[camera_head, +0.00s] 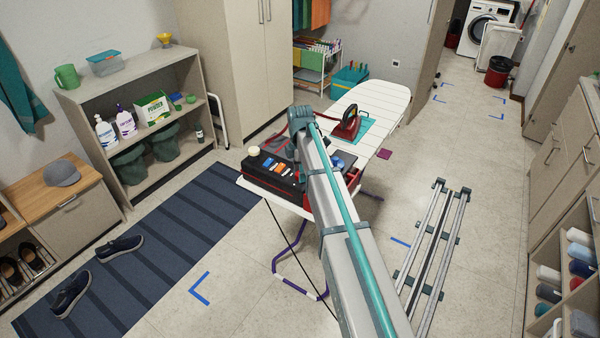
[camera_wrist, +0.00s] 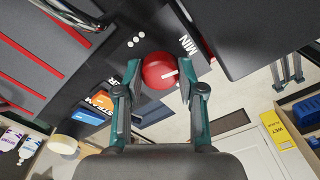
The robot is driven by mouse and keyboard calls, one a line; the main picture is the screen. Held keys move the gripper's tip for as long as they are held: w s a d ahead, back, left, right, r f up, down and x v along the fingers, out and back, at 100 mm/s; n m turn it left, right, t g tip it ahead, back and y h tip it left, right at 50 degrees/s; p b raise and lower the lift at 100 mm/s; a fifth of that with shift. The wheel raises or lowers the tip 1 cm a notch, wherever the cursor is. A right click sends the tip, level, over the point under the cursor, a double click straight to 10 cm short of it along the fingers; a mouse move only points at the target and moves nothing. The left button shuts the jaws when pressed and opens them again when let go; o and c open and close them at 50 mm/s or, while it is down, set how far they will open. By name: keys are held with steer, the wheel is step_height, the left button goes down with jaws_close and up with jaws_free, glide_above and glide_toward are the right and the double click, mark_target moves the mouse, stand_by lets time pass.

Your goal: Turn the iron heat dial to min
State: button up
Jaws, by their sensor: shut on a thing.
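The heat dial (camera_wrist: 158,71) is a round red knob on a dark panel in the wrist view. My gripper (camera_wrist: 160,84) is shut on it, one finger on each side. A white line on the dial points right and slightly up, toward the right finger. The white word MIN (camera_wrist: 187,45) is printed up and right of the dial; the line does not point straight at it. White dots (camera_wrist: 137,38) are printed up and left of the dial. In the head view the black iron station (camera_head: 272,174) is on the ironing board, and my arm hides the dial and gripper.
A red iron (camera_head: 346,124) stands on a teal mat on the white ironing board (camera_head: 385,98). Orange and blue buttons (camera_wrist: 86,115) lie left of the dial.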

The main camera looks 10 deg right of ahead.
steer(key=shift+n, duration=1.3)
steer(key=o, duration=1.1)
steer(key=shift+o, duration=0.2)
steer(key=shift+r, duration=0.1)
step_height(320, 180, up, 12)
